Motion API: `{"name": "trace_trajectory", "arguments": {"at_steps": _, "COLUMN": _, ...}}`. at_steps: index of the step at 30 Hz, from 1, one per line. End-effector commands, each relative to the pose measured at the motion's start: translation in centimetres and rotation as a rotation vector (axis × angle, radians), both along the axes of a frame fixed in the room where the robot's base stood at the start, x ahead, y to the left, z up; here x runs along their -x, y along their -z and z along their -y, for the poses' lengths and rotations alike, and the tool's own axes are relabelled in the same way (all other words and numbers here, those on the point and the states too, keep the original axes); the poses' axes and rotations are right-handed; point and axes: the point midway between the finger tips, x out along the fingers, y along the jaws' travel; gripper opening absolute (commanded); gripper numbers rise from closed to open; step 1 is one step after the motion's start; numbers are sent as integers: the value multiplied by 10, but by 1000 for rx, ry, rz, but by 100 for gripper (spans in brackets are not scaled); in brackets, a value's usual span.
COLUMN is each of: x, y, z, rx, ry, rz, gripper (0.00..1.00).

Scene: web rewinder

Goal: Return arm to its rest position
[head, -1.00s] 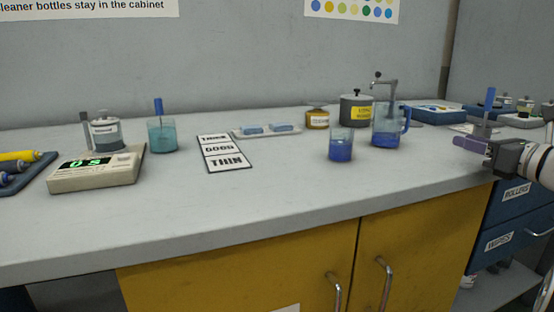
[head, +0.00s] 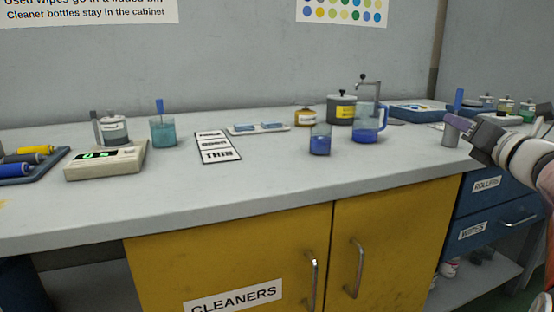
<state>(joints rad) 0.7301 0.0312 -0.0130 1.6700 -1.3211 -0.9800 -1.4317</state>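My gripper (head: 455,123) is at the right of the head view, over the right part of the bench, with its purple fingers pointing up and to the left. The fingers overlap in this view, so I cannot tell whether they are open or shut. No held thing can be made out. A grey cup (head: 450,136) shows just below the fingers, and a blue upright handle (head: 459,97) shows just above them. I cannot tell whether the gripper touches either. My arm comes in from the right edge.
A glass jug (head: 367,136) and a beaker (head: 320,145), both with blue liquid, stand left of my gripper. A dark lidded pot (head: 341,110) and a blue tray (head: 415,113) are behind. A scale (head: 107,160) stands at the left. The bench front is clear.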

Motion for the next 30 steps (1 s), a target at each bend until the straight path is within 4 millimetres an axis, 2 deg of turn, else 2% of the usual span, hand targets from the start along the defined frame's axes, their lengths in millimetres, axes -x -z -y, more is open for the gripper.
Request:
{"name": "trace_trajectory", "arguments": {"at_steps": 1, "x": 0, "y": -10, "z": -8, "rx": -67, "ry": 22, "rz": 3, "gripper": 31}}
{"name": "trace_trajectory", "arguments": {"at_steps": 7, "x": 7, "y": -27, "z": -26, "rx": -445, "ry": 150, "rz": 0, "gripper": 31}}
{"name": "trace_trajectory", "arguments": {"at_steps": 11, "x": 26, "y": -22, "z": -44, "rx": -842, "ry": 262, "rz": -30, "gripper": 31}}
{"name": "trace_trajectory", "arguments": {"at_steps": 14, "x": 54, "y": 4, "z": -64, "rx": -1233, "ry": 377, "rz": -86, "gripper": 31}}
{"name": "trace_trajectory", "arguments": {"at_steps": 17, "x": 91, "y": 49, "z": -91, "rx": -1619, "ry": 518, "rz": -173, "gripper": 31}}
{"name": "trace_trajectory", "arguments": {"at_steps": 18, "x": 108, "y": 69, "z": -105, "rx": -1768, "ry": 585, "rz": -216, "gripper": 31}}
{"name": "trace_trajectory", "arguments": {"at_steps": 21, "x": 154, "y": 121, "z": -140, "rx": -2074, "ry": 771, "rz": -327, "gripper": 31}}
{"name": "trace_trajectory", "arguments": {"at_steps": 25, "x": 209, "y": 171, "z": -183, "rx": -2331, "ry": 1019, "rz": -452, "gripper": 31}}
{"name": "trace_trajectory", "arguments": {"at_steps": 27, "x": 234, "y": 190, "z": -200, "rx": -2416, "ry": 1139, "rz": -505, "gripper": 31}}
{"name": "trace_trajectory", "arguments": {"at_steps": 30, "x": 260, "y": 208, "z": -218, "rx": -2483, "ry": 1269, "rz": -556, "gripper": 31}}
